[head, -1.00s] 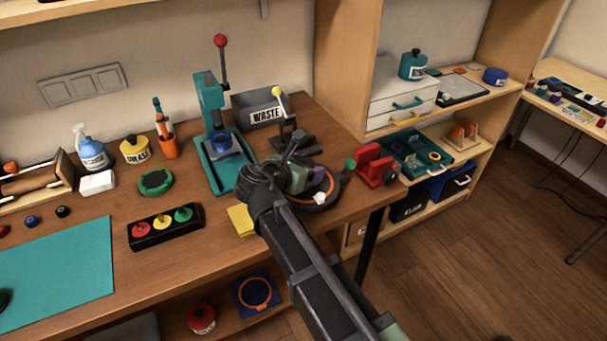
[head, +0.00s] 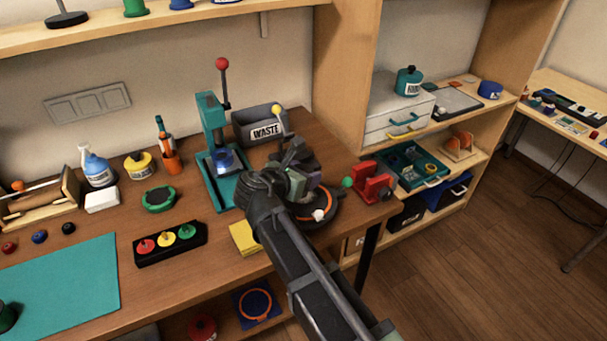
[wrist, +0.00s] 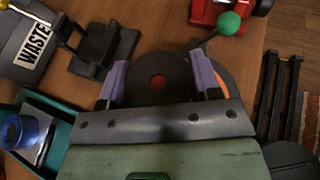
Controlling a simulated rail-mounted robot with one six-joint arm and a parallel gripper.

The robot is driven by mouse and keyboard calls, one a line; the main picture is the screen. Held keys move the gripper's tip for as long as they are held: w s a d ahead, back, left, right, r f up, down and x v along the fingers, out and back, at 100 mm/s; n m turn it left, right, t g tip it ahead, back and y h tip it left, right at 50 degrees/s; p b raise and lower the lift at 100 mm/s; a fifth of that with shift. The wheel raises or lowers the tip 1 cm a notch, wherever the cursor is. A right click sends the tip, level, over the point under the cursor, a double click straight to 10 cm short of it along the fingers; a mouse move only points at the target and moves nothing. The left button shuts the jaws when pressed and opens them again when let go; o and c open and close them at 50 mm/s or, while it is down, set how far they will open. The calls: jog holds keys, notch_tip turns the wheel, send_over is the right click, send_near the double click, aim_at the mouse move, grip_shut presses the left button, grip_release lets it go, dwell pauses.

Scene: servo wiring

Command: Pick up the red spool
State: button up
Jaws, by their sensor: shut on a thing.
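My gripper (wrist: 161,88) is shut on a dark, round disc (wrist: 176,88) with a hole in its middle. In the wrist view its two purple fingers touch the disc on opposite sides. I cannot tell whether the disc touches the base. A red, rounded item (head: 202,326) is on the lower shelf, partly cut off.
A red device (head: 372,186) with a green ball stands right of my gripper. A teal press (head: 213,125) and a grey WASTE bin (head: 262,130) stand behind and left. A yellow pad (head: 243,237) lies left. The teal mat (head: 60,290) is mostly clear.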

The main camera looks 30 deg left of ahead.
aim_at(304, 170)
notch_tip(304, 170, up, 16)
jog(key=p, duration=1.4)
